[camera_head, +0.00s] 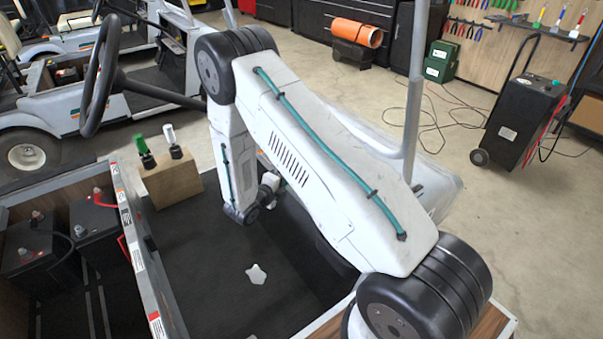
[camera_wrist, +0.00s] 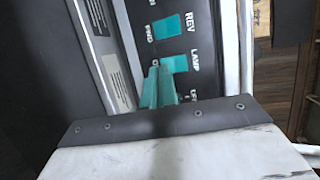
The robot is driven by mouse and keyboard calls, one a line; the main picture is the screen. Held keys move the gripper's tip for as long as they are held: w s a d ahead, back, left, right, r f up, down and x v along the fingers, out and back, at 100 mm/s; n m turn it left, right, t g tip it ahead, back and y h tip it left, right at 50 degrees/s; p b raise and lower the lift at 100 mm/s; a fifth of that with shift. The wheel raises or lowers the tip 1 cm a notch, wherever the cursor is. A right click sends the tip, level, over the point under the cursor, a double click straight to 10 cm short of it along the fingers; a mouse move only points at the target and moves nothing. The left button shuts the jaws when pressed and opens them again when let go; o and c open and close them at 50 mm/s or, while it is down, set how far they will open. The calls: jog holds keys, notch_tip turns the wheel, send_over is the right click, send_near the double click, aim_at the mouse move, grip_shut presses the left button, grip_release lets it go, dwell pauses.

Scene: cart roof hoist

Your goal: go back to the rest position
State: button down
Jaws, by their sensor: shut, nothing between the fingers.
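My gripper (camera_wrist: 158,76) shows in the wrist view as two teal fingers close together, shut and empty. They reach over a dark switch panel (camera_wrist: 206,40). A teal rocker switch (camera_wrist: 166,28) lies beside the labels REV and FWD. Another teal rocker switch (camera_wrist: 175,64) lies beside LAMP, close to the fingertips. I cannot tell whether the fingers touch it. A third label, partly covered, seems to read LIFT. In the head view my bent white arm reaches down into the cart, and my gripper is hidden there.
Black batteries (camera_head: 38,243) sit at left. A steering wheel (camera_head: 100,77) and a grey post (camera_head: 413,95) rise near my arm.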

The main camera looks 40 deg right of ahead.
dwell(0.3)
jog(key=s+r+m+g+y, duration=0.3)
jog(key=s+r+m+g, duration=0.95)
jog(key=m, duration=0.95)
jog(key=s+a+r+m+t+y, duration=0.2)
jog(key=s+a+r+m+y, duration=0.2)
jog(key=s+r, duration=0.3)
jog(key=s+a+r+m+t+y, duration=0.3)
jog(key=s+a+r+m+y, duration=0.1)
jog(key=s+r+m, duration=0.3)
jog(key=s+a+r+m+t+y, duration=0.3)
jog(key=s+a+r+m, duration=0.2)
jog(key=s+r, duration=0.4)
jog(key=shift+s+a+m+y, duration=0.25)
jog(key=shift+m+y, duration=0.15)
jog(key=shift+m, duration=0.2)
